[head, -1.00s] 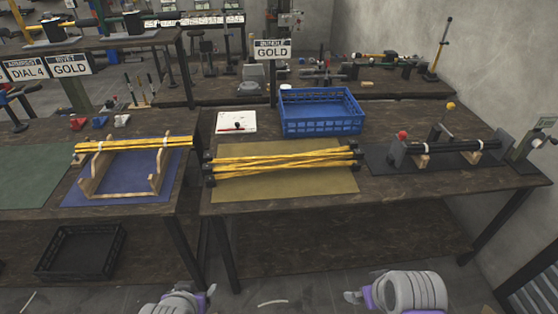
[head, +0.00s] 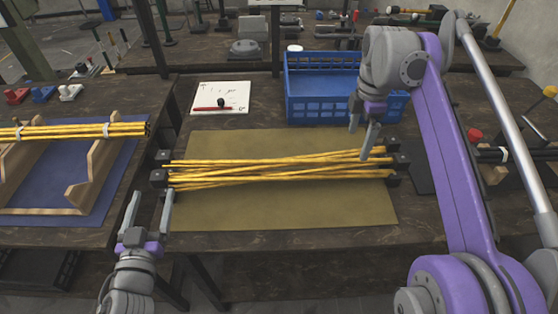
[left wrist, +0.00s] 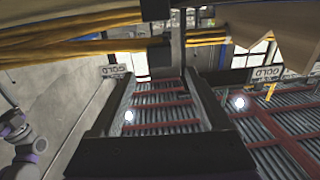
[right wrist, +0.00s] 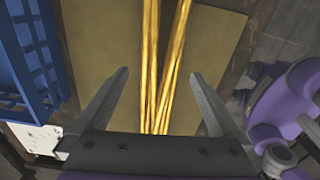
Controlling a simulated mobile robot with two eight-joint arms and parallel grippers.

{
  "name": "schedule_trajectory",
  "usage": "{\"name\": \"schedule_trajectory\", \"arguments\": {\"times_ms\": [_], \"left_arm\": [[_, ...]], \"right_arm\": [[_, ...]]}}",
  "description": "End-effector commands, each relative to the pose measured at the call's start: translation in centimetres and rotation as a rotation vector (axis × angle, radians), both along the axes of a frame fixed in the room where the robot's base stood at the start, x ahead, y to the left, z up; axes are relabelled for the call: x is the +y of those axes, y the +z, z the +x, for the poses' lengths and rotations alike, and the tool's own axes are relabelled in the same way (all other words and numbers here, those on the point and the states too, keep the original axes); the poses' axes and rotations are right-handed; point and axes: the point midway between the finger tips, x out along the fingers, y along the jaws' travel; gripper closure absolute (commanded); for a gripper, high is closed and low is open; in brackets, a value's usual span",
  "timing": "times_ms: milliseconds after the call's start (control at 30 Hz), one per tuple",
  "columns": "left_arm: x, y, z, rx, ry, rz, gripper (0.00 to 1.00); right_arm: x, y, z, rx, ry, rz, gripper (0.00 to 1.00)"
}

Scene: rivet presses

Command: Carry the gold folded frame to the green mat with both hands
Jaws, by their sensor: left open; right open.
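The gold folded frame (head: 280,169) is a long bundle of crossed yellow rods with black end blocks. It lies flat on an olive-yellow mat (head: 290,215). My left gripper (head: 150,200) is open and empty, just in front of the frame's left end. Yellow rods (left wrist: 70,48) cross the upper left of the left wrist view. My right gripper (head: 361,142) is open above the frame's right end. In the right wrist view the rods (right wrist: 165,65) run between its spread fingers (right wrist: 160,80). The green mat is outside the current views.
A blue crate (head: 330,105) stands behind the frame, close to my right gripper. A white sheet (head: 220,97) lies left of it. At left, a wooden cradle (head: 90,185) on a blue mat (head: 45,185) holds another yellow bundle (head: 80,131). A gap separates the two tables.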

Motion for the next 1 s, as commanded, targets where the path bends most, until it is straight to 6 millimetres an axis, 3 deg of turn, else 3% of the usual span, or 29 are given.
{"name": "schedule_trajectory", "arguments": {"times_ms": [367,800,1000], "left_arm": [[0.0,0.1,0.6,0.0,0.0,0.002,0.2],[0.0,0.1,7.7,0.001,0.0,0.001,0.2],[0.0,0.1,10.0,0.001,0.002,0.0,0.2]], "right_arm": [[0.0,-0.5,0.0,-0.001,-0.001,0.0,0.0],[0.1,-7.6,-0.1,-0.001,-0.001,0.0,0.0],[0.1,-9.9,-0.1,-0.001,-0.002,0.0,0.0]]}}
